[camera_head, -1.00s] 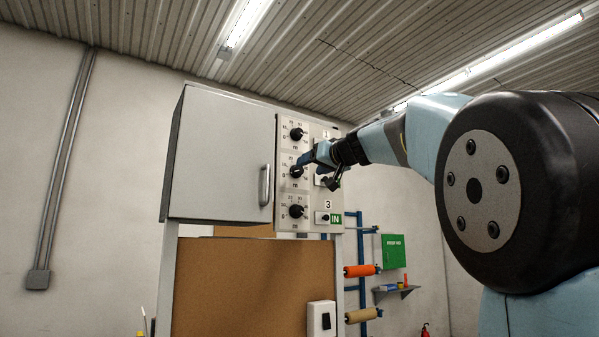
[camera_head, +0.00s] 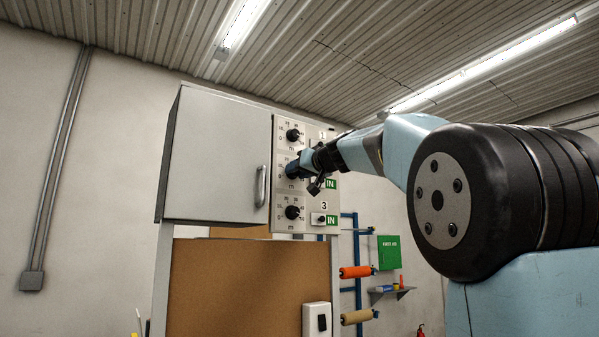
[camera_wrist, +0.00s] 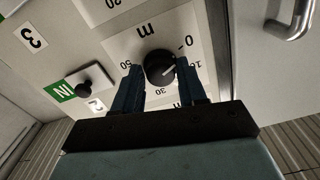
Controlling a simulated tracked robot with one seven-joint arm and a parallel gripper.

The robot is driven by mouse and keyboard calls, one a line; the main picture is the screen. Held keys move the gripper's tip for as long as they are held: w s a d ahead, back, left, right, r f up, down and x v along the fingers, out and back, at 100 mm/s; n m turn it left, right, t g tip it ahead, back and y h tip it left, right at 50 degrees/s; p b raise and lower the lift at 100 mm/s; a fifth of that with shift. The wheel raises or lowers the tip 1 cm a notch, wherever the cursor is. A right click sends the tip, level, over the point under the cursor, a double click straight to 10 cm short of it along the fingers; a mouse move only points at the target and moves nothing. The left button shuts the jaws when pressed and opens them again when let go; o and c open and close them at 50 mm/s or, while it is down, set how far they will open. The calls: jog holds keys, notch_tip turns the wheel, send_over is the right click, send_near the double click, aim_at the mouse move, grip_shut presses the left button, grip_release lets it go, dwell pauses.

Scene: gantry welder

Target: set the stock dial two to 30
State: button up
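Stock dial two is the middle of three black knobs on the grey panel. In the wrist view its knob (camera_wrist: 158,66) sits on a white scale plate, its white mark pointing right and slightly up, near the 10 and below the 0. The 30 lies between my fingers below the knob. My gripper (camera_wrist: 158,72) has one blue finger on each side of the knob, apparently with narrow gaps; contact is unclear. In the head view my gripper (camera_head: 293,168) covers most of dial two.
Dial one (camera_head: 293,135) is above and dial three (camera_head: 292,212) below. To the right are switches with green IN labels (camera_head: 331,220). A cabinet door with a metal handle (camera_head: 261,186) is to the left. A corkboard (camera_head: 250,285) is below.

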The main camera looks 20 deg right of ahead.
jog(key=shift+d, duration=0.1)
jog(key=c, duration=0.6)
jog(key=shift+c, duration=0.2)
jog(key=shift+m, duration=0.3)
jog(key=m, duration=1.9)
jog(key=shift+w+f+m, duration=0.1)
jog(key=shift+f+m, duration=0.1)
jog(key=shift+m, duration=0.2)
jog(key=m, duration=0.6)
jog(key=shift+m, duration=0.3)
